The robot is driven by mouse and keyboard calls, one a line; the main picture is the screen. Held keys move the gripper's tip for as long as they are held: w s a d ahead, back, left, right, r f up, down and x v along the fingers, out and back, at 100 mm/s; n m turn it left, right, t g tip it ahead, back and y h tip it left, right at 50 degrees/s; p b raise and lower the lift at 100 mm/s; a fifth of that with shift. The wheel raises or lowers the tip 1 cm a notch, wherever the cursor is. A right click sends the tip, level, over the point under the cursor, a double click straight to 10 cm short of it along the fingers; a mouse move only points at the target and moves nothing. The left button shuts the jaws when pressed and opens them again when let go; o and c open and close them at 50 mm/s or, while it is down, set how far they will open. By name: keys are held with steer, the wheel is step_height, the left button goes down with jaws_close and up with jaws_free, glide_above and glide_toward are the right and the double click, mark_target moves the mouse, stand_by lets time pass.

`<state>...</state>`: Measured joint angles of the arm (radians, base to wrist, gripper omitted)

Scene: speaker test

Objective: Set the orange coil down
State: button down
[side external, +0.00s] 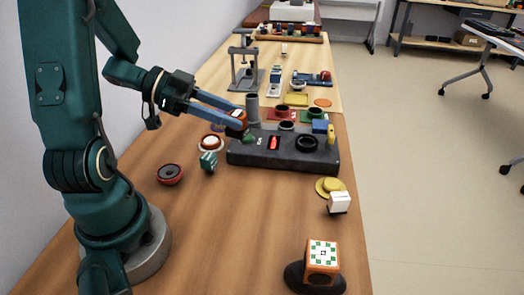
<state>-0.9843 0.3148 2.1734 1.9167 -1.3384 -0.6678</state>
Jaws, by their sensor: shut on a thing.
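My gripper (241,122) has long blue fingers and is shut on the orange coil (239,114). The block bears a red glowing display (274,143), a black ring (307,142) and a small green piece (248,138).
Left of the block are a white and orange ring (210,142), a green cube (208,161) and a red and black disc (170,174). A yellow disc (327,187), white cube (339,203) and orange marked cube (322,259) are at right. Wood between is clear.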

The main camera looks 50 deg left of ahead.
steer(key=w+d+r+n+t+y, duration=0.25)
steer(key=d+r, duration=0.45)
steer(key=r, duration=0.4)
steer(key=s+a+f+m+g+h, duration=0.1)
steer(key=s+a+f, duration=0.2)
steer(key=a+f, duration=0.6)
step_height(320, 180, down, 4)
steer(key=shift+s+a+r, duration=0.15)
steer(key=shift+r, duration=0.05)
steer(key=shift+g+h, duration=0.25)
